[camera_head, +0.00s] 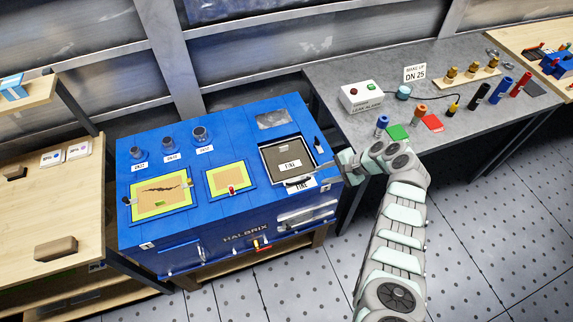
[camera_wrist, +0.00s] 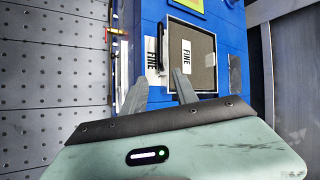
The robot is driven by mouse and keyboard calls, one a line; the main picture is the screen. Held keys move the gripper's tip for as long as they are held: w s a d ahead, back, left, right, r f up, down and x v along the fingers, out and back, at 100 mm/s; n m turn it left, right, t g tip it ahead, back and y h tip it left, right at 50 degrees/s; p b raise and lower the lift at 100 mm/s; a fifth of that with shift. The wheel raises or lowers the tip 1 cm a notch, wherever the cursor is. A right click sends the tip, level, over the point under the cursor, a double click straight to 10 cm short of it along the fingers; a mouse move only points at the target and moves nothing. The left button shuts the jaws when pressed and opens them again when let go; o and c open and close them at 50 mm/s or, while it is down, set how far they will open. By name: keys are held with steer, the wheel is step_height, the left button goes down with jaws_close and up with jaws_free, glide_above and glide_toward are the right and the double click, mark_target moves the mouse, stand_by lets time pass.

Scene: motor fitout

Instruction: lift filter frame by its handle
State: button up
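The filter frame (camera_head: 277,157) is a dark square panel with a pale rim and a FINE label, set in the top right of the blue HALBRIX cabinet (camera_head: 222,205). It also shows in the wrist view (camera_wrist: 205,62), just beyond my fingers.
The cabinet top also bears a large cracked yellow-green panel (camera_head: 160,195), a smaller one (camera_head: 227,177) and several round ports behind. A grey bench (camera_head: 345,72) with coloured fittings and a leak alarm box (camera_head: 361,96) stands right. A wooden table (camera_head: 60,215) stands left.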

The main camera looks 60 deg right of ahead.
mark_target(310, 178)
steer(key=b+x, duration=0.2)
steer(key=x, duration=0.5)
steer(key=shift+w+a+f+b, duration=0.1)
steer(key=shift+w+f+b, duration=0.05)
steer(key=shift+w+b, duration=0.2)
steer(key=shift+c, duration=0.3)
jaws_close()
stand_by(0.9)
